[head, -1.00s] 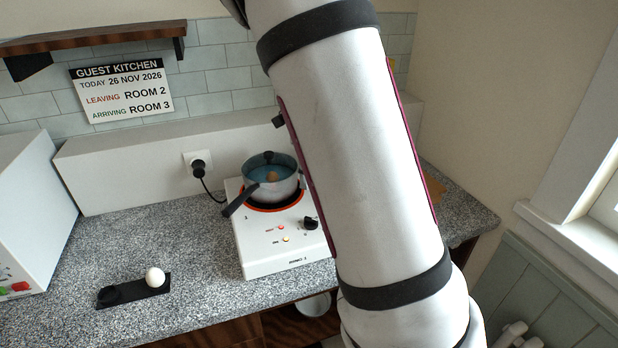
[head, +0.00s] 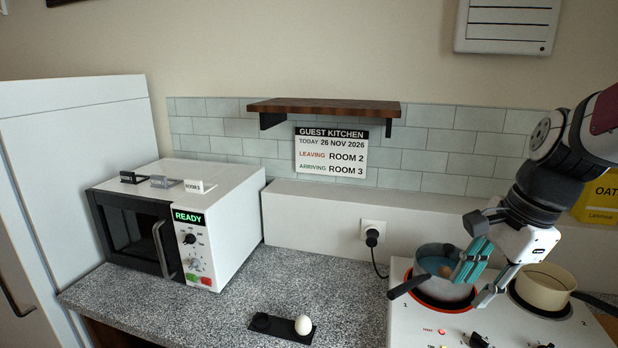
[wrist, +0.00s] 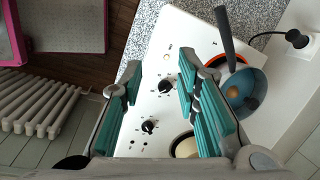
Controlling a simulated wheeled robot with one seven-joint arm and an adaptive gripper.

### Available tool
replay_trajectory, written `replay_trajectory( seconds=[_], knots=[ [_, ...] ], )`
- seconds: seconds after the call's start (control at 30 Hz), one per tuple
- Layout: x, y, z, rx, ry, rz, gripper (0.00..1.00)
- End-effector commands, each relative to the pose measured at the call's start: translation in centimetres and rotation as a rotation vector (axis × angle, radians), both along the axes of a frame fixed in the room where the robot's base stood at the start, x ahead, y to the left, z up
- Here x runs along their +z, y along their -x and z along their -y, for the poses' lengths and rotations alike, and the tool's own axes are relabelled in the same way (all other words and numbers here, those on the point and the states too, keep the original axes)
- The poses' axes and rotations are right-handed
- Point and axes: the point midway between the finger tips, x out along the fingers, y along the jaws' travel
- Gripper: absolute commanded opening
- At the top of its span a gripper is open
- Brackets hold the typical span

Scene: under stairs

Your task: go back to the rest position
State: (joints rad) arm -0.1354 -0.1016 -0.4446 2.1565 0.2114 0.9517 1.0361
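My gripper (head: 481,280) is at the right of the head view, above the hob and beside the blue-lined saucepan (head: 436,290), overlapping part of it. In the wrist view my gripper (wrist: 160,76) has its teal fingers spread apart, with nothing between them but the white hob top behind. The saucepan (wrist: 243,90) stands on an orange-ringed plate, with a brownish egg (wrist: 234,92) in it. A cream pan (head: 545,287) stands on the other plate. I cannot tell whether my gripper touches anything.
A white egg (head: 303,325) sits in a black holder (head: 280,329) on the speckled counter (head: 240,300). The microwave (head: 228,235) stands left, reading READY. A wooden shelf (head: 325,107) hangs above the sign (head: 331,153). A yellow box (head: 600,200) is behind my arm. The mid-counter is mostly clear.

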Motion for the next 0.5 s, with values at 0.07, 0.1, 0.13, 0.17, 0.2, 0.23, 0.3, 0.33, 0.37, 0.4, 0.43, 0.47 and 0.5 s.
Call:
replay_trajectory(
  seconds=[0.07,0.1,0.13,0.17,0.2,0.23,0.3,0.33,0.37,0.4,0.43,0.47,0.5],
  knots=[
    [1.5,2.0,-1.5,0.193,0.041,0.077,0.29],
    [2.1,2.9,-2.2,0.292,0.068,0.111,0.29],
    [2.5,3.6,-2.7,0.367,0.093,0.137,0.29],
    [2.8,4.3,-3.2,0.441,0.119,0.162,0.29],
    [3.3,5.3,-3.8,0.538,0.156,0.195,0.29],
    [3.6,6.0,-4.2,0.612,0.188,0.219,0.29],
    [4.1,7.7,-5.1,0.777,0.267,0.267,0.29],
    [4.3,8.4,-5.4,0.846,0.302,0.286,0.29],
    [4.4,9.1,-5.7,0.91,0.338,0.302,0.29],
    [4.6,9.9,-6.1,0.992,0.388,0.32,0.29],
    [4.6,10.5,-6.3,1.048,0.422,0.331,0.29],
    [4.7,10.9,-6.5,1.098,0.455,0.34,0.29],
    [4.7,11.5,-6.7,1.16,0.496,0.348,0.29]
  ],
)
